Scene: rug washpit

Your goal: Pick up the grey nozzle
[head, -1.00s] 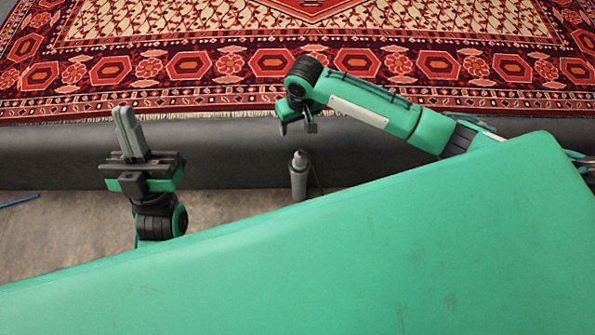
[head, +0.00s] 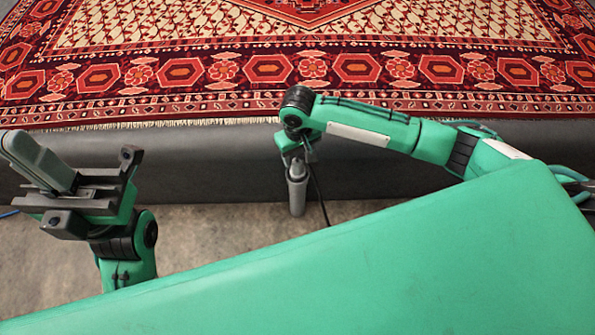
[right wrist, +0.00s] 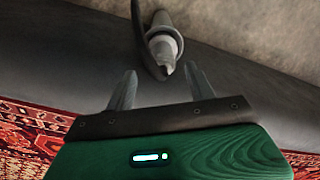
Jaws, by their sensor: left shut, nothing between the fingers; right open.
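The grey nozzle (head: 297,194) stands upright on the floor in front of the dark ledge in the head view. A dark hose runs beside it. My right gripper (head: 296,160) is just above the nozzle's top, and its fingers are partly hidden there. In the right wrist view the open fingers (right wrist: 161,69) lie to either side of the nozzle's narrow tip, and the nozzle (right wrist: 161,43) extends beyond them. Whether they touch it I cannot tell. My left gripper (head: 30,158) is shut and empty at the far left, away from the nozzle.
A dark grey ledge (head: 220,160) runs behind the nozzle, with a red patterned rug (head: 330,70) on top. My green body covers the foreground. Bare concrete floor (head: 220,235) lies left of the nozzle. A bit of blue shows at the left edge.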

